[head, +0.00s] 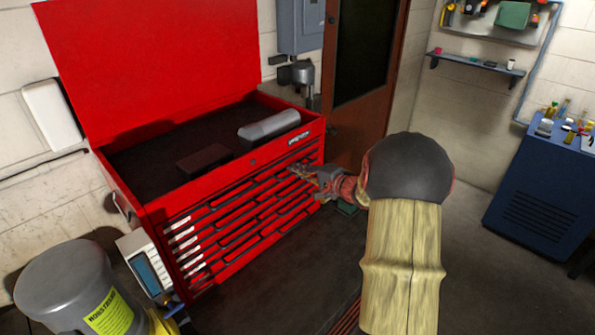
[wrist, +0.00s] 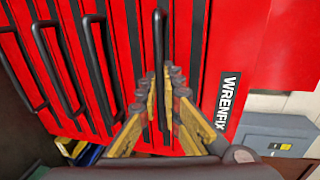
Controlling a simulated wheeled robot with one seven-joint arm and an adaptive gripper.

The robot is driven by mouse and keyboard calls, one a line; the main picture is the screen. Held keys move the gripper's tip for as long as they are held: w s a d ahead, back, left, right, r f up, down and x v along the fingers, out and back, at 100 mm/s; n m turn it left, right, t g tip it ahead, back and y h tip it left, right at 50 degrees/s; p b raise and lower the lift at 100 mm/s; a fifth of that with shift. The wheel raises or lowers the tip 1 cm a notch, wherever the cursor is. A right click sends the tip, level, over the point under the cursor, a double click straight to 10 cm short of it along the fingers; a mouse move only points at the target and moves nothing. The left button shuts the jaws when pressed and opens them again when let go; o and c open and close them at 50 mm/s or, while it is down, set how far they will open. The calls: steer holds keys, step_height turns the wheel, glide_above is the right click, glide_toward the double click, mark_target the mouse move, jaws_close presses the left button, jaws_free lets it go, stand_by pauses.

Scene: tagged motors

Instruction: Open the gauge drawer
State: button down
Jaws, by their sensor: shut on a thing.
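The red tool chest (head: 250,160) stands against the wall with its lid raised. Its front has several drawers with dark bar handles. My gripper (head: 318,177) is at the upper right of the drawer front. In the wrist view my gripper (wrist: 164,84) has its yellow fingers closed around a dark drawer handle (wrist: 159,42), near the WRENFIX label. This drawer looks flush with the front, though the fingers hide part of it. I cannot read any drawer label that names the gauge drawer.
A grey cylinder (head: 270,126) and a dark box (head: 203,160) lie in the chest's open top. A grey bin (head: 65,285) stands at lower left. A blue cabinet (head: 540,205) stands at right. The floor in front of the chest (head: 285,285) is mostly clear.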

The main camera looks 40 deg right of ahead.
steer(key=shift+s+f, duration=0.1)
steer(key=shift+s, duration=0.05)
stand_by(0.7)
steer(key=f+b+v, duration=0.2)
steer(key=b+v, duration=0.1)
steer(key=v, duration=0.6)
steer(key=f+b+v, duration=0.2)
steer(key=b+v, duration=0.1)
steer(key=v, duration=0.7)
steer(key=s+f+b+v, duration=0.1)
steer(key=b+v, duration=0.3)
steer(key=v, duration=0.6)
steer(key=shift+s+d+f, duration=0.25)
steer(key=shift+s+f, duration=0.05)
steer(key=shift+f, duration=0.15)
steer(key=c, duration=2)
jaws_free()
steer(key=shift+c, duration=0.2)
steer(key=v, duration=1.2)
steer(key=shift+d, duration=0.1)
